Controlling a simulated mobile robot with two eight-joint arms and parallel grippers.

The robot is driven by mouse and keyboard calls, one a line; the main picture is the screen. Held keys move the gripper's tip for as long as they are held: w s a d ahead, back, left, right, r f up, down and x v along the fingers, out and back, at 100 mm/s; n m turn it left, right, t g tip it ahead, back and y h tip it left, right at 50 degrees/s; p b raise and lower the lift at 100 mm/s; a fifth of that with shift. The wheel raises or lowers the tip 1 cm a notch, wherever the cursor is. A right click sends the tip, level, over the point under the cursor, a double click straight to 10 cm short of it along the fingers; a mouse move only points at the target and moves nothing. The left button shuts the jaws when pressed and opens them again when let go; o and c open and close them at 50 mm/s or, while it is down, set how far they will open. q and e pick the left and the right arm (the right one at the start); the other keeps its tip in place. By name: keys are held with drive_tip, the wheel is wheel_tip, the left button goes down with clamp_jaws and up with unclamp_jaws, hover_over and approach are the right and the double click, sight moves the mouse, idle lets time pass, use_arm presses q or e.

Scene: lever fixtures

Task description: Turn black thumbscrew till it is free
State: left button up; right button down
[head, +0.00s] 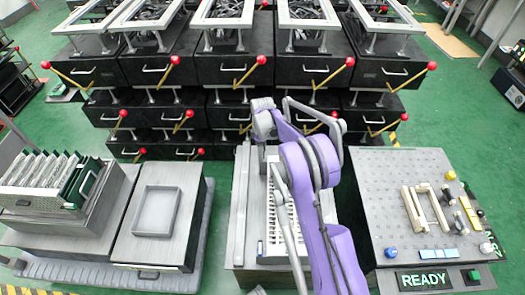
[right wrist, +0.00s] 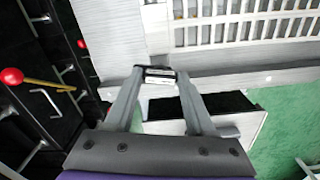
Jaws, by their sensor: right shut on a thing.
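My right gripper (right wrist: 158,78) is shut in the right wrist view. Its two grey fingers close in on a small dark piece with a pale face (right wrist: 158,70), which looks like the black thumbscrew. It is at the edge of the grey bench (right wrist: 110,80); the fingertips hide most of it, so its thread and seat cannot be made out. In the head view my purple right arm reaches over this bench (head: 242,205) and hides part of it. My left gripper is not in view.
A white slotted rack (right wrist: 240,30) lies on the bench. Dark drawer units (head: 230,70) with red-knobbed levers stand behind. A pegboard bench (head: 385,190) with a READY sign (head: 424,280) is at right. A grey tray (head: 157,211) is at left.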

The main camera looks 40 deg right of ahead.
drive_tip(key=shift+n, duration=1.1)
drive_tip(key=shift+c, duration=1.2)
unclamp_jaws()
wheel_tip(320, 180, up, 11)
drive_tip(key=p, duration=0.2)
drive_tip(key=shift+f, duration=0.1)
